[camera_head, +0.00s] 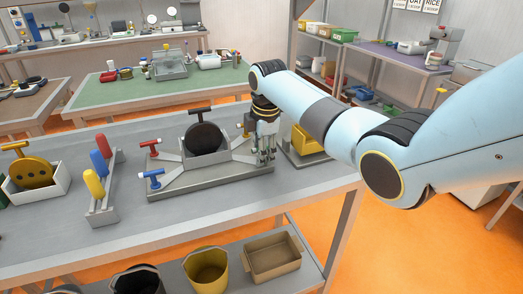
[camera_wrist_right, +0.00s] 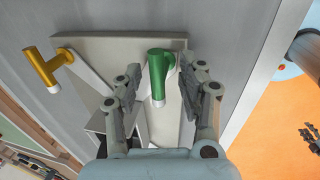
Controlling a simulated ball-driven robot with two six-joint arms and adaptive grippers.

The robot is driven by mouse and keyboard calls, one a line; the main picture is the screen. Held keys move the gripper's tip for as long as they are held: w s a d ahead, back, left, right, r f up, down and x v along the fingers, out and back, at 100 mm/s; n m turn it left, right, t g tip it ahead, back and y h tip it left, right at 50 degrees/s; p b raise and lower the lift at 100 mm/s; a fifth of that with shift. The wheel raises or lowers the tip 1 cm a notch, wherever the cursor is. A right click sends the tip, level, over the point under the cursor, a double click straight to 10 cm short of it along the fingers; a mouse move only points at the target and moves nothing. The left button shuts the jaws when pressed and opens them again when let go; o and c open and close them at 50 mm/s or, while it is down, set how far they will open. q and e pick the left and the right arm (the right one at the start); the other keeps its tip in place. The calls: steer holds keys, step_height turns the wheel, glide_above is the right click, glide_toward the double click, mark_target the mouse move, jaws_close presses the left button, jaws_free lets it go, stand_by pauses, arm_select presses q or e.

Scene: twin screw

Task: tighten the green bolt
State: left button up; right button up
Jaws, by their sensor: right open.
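The green bolt (camera_wrist_right: 159,62), a T-shaped handle with a pale tip, stands at a corner of the grey fixture plate (camera_wrist_right: 118,42) in the right wrist view. My open right gripper (camera_head: 266,157) is over the right end of the fixture, its fingers on either side of the green bolt; firm contact cannot be told. In the head view the gripper hides the green bolt. A yellow bolt (camera_wrist_right: 47,68) is at the plate's other corner. A red bolt (camera_head: 148,143) and a blue bolt (camera_head: 155,173) are at the fixture's left end. My left gripper is out of view.
A dark round disc (camera_head: 205,138) stands in the fixture's middle. To the left are a rack with red and yellow handles (camera_head: 94,183) and a white box (camera_head: 38,188) with a yellow disc. Bins stand on the shelf below. The front of the grey table (camera_head: 190,213) is clear.

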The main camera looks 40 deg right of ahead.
steer(key=shift+r, duration=0.1)
jaws_close()
steer(key=shift+r, duration=0.1)
